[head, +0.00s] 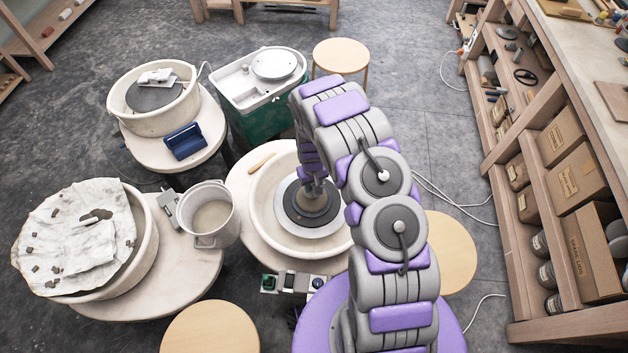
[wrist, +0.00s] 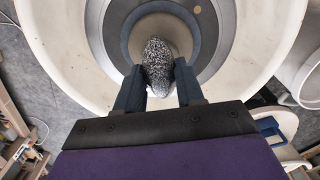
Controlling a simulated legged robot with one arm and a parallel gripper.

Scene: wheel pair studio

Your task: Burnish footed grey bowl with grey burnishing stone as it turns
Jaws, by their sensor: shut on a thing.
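The grey burnishing stone (wrist: 158,62) is a speckled, rounded piece between the two dark fingers of my gripper (wrist: 160,82) in the wrist view. The fingers are shut on its sides, and its far end points toward the footed grey bowl (wrist: 130,40). The bowl shows as a grey-brown round form centred on the wheel head. In the head view the bowl (head: 312,209) sits inside the pale splash pan (head: 259,207), with my gripper (head: 316,186) over it. I cannot tell whether the stone touches the bowl. The stone and fingers partly hide it.
A handled bucket (head: 211,239) stands left of the wheel. A cloth-covered basin (head: 75,235) is farther left. A second wheel (head: 155,97) and a green-based unit (head: 246,113) stand behind. Stools (head: 341,55) surround the wheel. Shelves (head: 551,190) line the right.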

